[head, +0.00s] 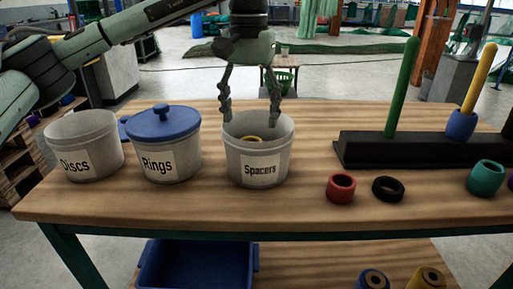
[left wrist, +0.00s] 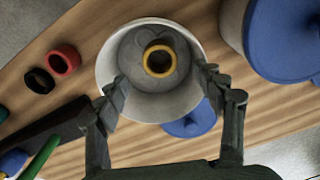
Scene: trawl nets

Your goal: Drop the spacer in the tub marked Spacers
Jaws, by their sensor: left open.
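The tub marked Spacers (head: 258,165) stands open on the table. A yellow ring-shaped spacer (head: 250,138) is inside it, with only its upper edge showing in the head view. In the left wrist view the whole yellow spacer (left wrist: 159,60) shows within the tub (left wrist: 110,58), apart from the fingers. I cannot tell whether it rests on the bottom. My left gripper (head: 249,119) points down over the tub's mouth, open and empty, its fingertips spread at about rim height. It also shows in the left wrist view (left wrist: 162,78). My right gripper is not in view.
An open Discs tub (head: 80,150) and a lidded Rings tub (head: 165,150) stand left. A red ring (head: 341,188) and a black ring (head: 388,189) lie right, before a dark peg stand (head: 370,150). A blue lid (left wrist: 190,120) lies behind the Spacers tub.

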